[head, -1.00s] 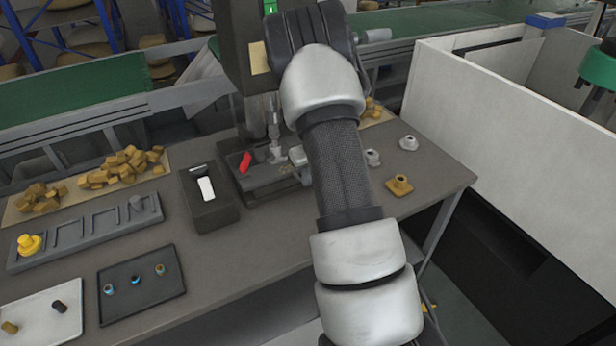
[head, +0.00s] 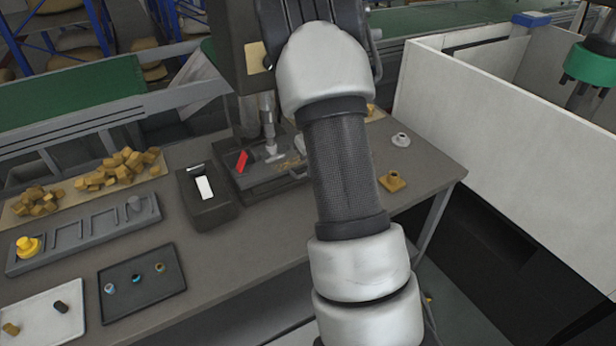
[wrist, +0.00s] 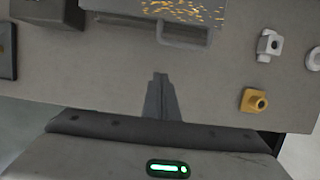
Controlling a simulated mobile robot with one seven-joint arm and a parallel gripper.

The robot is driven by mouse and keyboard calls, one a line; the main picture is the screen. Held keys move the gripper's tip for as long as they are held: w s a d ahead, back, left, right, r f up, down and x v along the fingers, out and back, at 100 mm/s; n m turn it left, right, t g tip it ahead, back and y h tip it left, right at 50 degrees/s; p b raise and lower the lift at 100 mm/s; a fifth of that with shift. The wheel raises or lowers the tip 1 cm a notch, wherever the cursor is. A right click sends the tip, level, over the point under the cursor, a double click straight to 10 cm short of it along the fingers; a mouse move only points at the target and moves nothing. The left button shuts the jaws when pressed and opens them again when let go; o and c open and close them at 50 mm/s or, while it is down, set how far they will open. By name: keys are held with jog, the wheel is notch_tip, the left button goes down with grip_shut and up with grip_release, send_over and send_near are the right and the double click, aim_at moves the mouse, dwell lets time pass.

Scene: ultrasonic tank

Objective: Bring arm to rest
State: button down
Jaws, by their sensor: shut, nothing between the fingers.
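My arm (head: 345,165) rises through the middle of the head view, over the right part of the workbench. My gripper is hidden in that view. In the wrist view my gripper (wrist: 160,95) shows with its fingers together, empty, above the bare grey bench top (wrist: 105,75). The gripper touches no object that I can see.
A machine with a red part (head: 242,161) stands left of my arm. Its chip-strewn tray (wrist: 185,12) is ahead of the fingers. A brass fitting (wrist: 253,101) and a grey fitting (wrist: 269,44) lie to the right. A white partition (head: 490,110) stands right of the bench.

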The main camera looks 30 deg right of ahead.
jog(key=s+a+r+n+t+y, duration=0.1)
jog(key=s+a+r+n, duration=0.5)
jog(key=a+r+n, duration=0.3)
jog(key=s+a+r+n+y, duration=0.1)
jog(key=s+a+r+n, duration=0.55)
jog(key=r+n, duration=0.4)
jog(key=s+a+r+n+h, duration=0.1)
jog(key=s+a+r+n, duration=0.1)
jog(key=s+n, duration=0.5)
jog(key=s+a+r+n+t+h, duration=0.1)
jog(key=s+a+r+n, duration=0.2)
jog(key=s+n, duration=0.5)
jog(key=shift+a+r+n, duration=0.2)
jog(key=shift+n, duration=0.25)
